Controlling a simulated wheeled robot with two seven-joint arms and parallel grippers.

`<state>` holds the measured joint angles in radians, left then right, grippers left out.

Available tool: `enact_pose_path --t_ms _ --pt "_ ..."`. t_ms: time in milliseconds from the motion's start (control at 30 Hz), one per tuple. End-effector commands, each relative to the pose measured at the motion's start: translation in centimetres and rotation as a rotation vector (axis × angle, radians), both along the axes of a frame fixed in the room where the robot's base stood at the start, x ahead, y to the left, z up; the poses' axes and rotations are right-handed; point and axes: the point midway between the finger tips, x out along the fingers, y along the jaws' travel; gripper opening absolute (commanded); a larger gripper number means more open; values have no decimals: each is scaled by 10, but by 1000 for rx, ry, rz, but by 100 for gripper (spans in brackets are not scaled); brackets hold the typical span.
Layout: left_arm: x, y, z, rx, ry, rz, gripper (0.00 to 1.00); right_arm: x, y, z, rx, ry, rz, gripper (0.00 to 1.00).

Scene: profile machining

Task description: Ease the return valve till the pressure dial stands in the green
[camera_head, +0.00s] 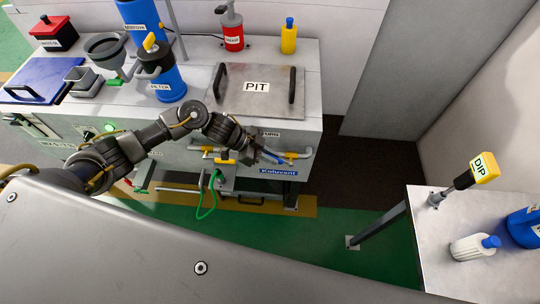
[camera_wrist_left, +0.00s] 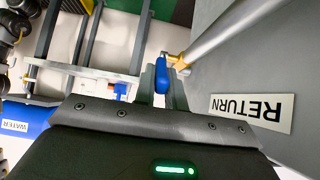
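The return valve's blue lever handle (camera_head: 273,157) is at the front of the grey coolant bench, under a partly hidden label ending in "URN". In the left wrist view the blue handle (camera_wrist_left: 178,63) lies between my fingers, close by the RETURN label (camera_wrist_left: 252,112). My left gripper (camera_head: 262,154) is at the handle; in the wrist view its narrow finger gap (camera_wrist_left: 162,88) is filled by blue, so it looks shut on it. A small round gauge (camera_head: 88,133) sits on the bench front at the left; its needle is too small to read. My right gripper is out of view.
Yellow pipe fittings (camera_head: 217,155) and a green hose (camera_head: 208,195) are beside and below my left gripper. The PIT cover (camera_head: 257,94) and blue FILTER canister (camera_head: 165,80) are on the bench top. A side table (camera_head: 430,228) stands at the right.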

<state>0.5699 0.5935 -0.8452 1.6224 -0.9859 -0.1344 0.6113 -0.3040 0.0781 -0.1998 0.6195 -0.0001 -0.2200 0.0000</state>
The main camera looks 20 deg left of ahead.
Motion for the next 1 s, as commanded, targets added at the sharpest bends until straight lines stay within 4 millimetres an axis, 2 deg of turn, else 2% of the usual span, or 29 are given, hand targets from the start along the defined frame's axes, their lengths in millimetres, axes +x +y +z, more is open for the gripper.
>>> enact_pose_path --t_ms 33,167,533,1000 --pt "-1 -1 0 -1 0 -1 18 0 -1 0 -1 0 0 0" --pt "-1 0 0 0 1 -1 34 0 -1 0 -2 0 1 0" --pt "-1 6 5 1 -1 1 34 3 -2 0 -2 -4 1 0" --pt "-12 68 59 1 -1 0 34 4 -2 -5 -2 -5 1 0"
